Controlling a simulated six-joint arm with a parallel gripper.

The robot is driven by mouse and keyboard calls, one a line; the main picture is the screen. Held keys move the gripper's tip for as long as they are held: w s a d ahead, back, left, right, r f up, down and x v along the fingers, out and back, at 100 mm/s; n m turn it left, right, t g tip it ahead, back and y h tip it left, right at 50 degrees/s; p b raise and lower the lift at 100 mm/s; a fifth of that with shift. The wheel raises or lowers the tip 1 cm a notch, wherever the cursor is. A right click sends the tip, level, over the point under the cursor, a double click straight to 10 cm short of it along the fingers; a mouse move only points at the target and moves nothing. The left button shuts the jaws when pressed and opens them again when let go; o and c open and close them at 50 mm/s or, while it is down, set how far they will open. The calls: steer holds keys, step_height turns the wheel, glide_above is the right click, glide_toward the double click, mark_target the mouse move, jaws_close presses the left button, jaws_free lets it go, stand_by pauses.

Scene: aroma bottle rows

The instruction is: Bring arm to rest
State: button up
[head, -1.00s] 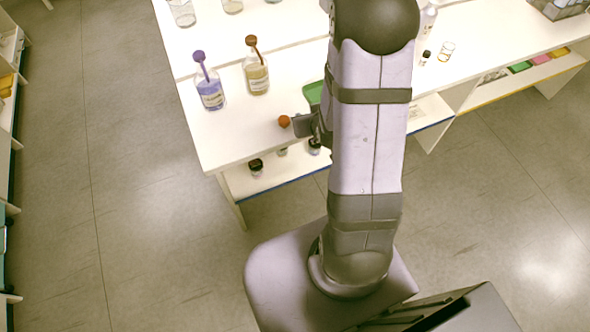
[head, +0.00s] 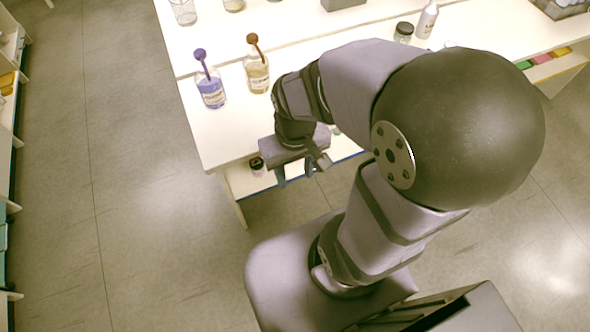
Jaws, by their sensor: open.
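My gripper (head: 302,174) hangs at the front edge of the white table (head: 225,130), fingers pointing down and apart. No object shows between the fingers. My arm is folded, with its large dark elbow joint at the right of the view. A bottle of blue liquid (head: 210,92) with a purple dropper top stands on the table at the left. A bottle of amber liquid (head: 257,75) with a brown dropper top stands beside it. Both are upright, behind and left of my gripper. My arm hides much of the table's front middle.
A small dark-capped bottle (head: 257,166) stands on the lower shelf, left of my gripper. A dark-lidded jar (head: 403,32) and a white bottle (head: 427,20) stand at the back right. A grey block (head: 343,4) sits at the back. The floor at the left is clear.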

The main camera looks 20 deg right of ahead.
step_height(320, 180, down, 16)
steer(key=b, duration=1.6)
steer(key=shift+f, duration=0.15)
